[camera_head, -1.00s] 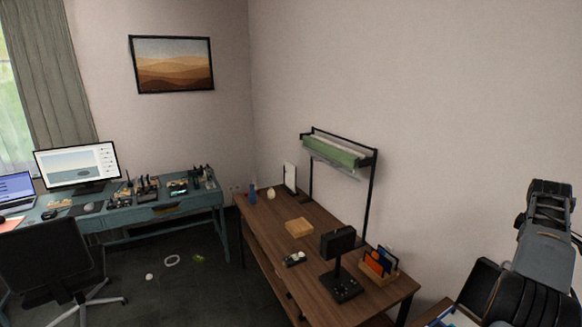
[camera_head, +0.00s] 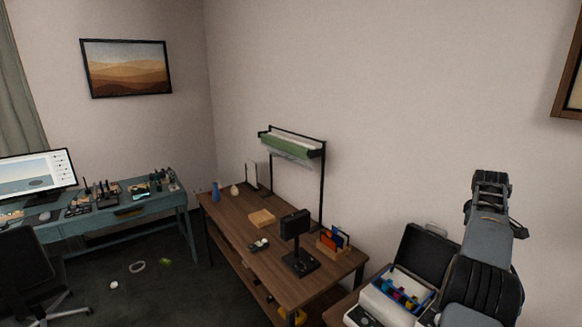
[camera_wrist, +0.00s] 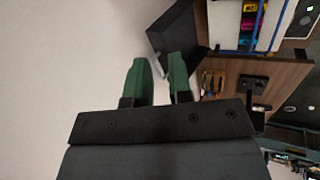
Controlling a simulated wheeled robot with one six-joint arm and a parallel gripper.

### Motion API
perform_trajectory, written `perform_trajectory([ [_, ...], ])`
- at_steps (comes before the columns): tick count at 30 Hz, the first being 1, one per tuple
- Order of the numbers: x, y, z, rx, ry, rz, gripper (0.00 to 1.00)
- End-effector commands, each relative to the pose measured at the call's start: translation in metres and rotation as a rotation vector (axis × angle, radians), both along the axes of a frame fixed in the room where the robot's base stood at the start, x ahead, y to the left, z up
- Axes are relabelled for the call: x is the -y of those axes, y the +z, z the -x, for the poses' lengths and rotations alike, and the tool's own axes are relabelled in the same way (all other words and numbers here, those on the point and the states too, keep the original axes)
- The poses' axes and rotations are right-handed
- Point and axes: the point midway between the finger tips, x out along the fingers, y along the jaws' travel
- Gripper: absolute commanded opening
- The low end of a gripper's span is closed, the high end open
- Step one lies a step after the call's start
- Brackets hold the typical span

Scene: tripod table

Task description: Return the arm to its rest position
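My arm (camera_head: 490,235) stands raised at the right of the head view, in front of the bare wall. Its fingers cannot be made out there. In the wrist view my gripper (camera_wrist: 160,80) shows two green fingers with a gap between them. Nothing is held in the gap, and pale wall lies behind it.
An open black case (camera_head: 428,258) and a tray of coloured cartridges (camera_head: 400,290) lie close beside my arm. A brown wooden table (camera_head: 240,235) with a roll rack (camera_head: 292,146) stands left. A teal desk (camera_head: 130,223) is farther left.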

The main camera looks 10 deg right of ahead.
Motion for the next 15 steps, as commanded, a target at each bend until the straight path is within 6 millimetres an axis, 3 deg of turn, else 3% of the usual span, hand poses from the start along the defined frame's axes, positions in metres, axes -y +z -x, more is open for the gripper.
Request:
perform_trajectory([
  [8, -0.012, -0.049, 0.006, 0.043, -0.231, -0.113, 0.20],
  [11, -0.028, -0.059, 0.007, 0.060, -0.310, -0.152, 0.20],
  [15, -0.065, -0.064, 0.004, 0.085, -0.410, -0.201, 0.20],
])
